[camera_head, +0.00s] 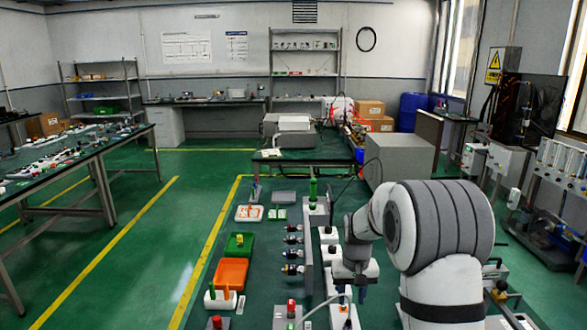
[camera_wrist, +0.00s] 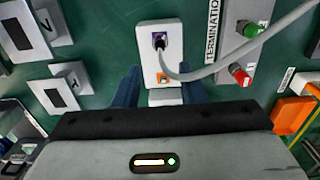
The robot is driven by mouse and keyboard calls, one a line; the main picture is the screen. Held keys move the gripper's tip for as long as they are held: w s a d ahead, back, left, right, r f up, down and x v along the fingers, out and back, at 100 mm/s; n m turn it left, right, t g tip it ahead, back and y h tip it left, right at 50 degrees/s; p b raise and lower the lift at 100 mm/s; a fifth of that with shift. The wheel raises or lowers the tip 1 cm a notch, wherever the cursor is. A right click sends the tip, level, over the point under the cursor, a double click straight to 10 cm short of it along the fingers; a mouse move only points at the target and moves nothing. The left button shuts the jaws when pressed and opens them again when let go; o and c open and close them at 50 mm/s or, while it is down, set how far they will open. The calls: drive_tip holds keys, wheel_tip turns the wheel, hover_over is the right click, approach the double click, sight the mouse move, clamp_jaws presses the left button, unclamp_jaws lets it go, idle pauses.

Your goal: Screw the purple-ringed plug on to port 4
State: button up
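In the wrist view, a white block (camera_wrist: 152,60) carries a purple-framed square with a dark plug end (camera_wrist: 159,41) in it. A grey cable (camera_wrist: 205,70) curves from it to the upper right. An orange-framed square (camera_wrist: 162,78) is nearer me on the block. My gripper (camera_wrist: 160,73) has its two blue fingers apart, one on each side of the block's near end, with nothing visible held. In the head view, my gripper (camera_head: 362,292) hangs over the right side of the table; only one fingertip shows clearly. Several dark connectors (camera_head: 292,254) line the left of a grey upright panel (camera_head: 309,257). Port numbers are unreadable.
A grey panel labelled "TERMINATION" holds a green knob (camera_wrist: 250,30) and a red knob (camera_wrist: 240,75). White blocks with dark squares (camera_wrist: 58,92) lie at left. In the head view, an orange tray (camera_head: 230,273) and a green tray (camera_head: 239,244) sit left of the panel.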

sight(349, 319)
wheel_tip(349, 319, down, 9)
drive_tip(key=b, duration=0.5)
drive_tip(key=shift+b, duration=0.4)
drive_tip(key=shift+c, duration=0.5)
clamp_jaws()
drive_tip(key=shift+r, duration=0.15)
idle(0.3)
drive_tip(key=shift+r+p, duration=2)
drive_tip(key=shift+r, duration=0.95)
drive_tip(key=shift+s+a+f+b, duration=0.15)
drive_tip(key=shift+s+a+b, duration=0.2)
drive_tip(key=shift+s+a, duration=0.55)
drive_tip(key=shift+s+a+f+b, duration=0.1)
drive_tip(key=shift+s+a+b, duration=0.2)
drive_tip(key=shift+s+a, duration=0.6)
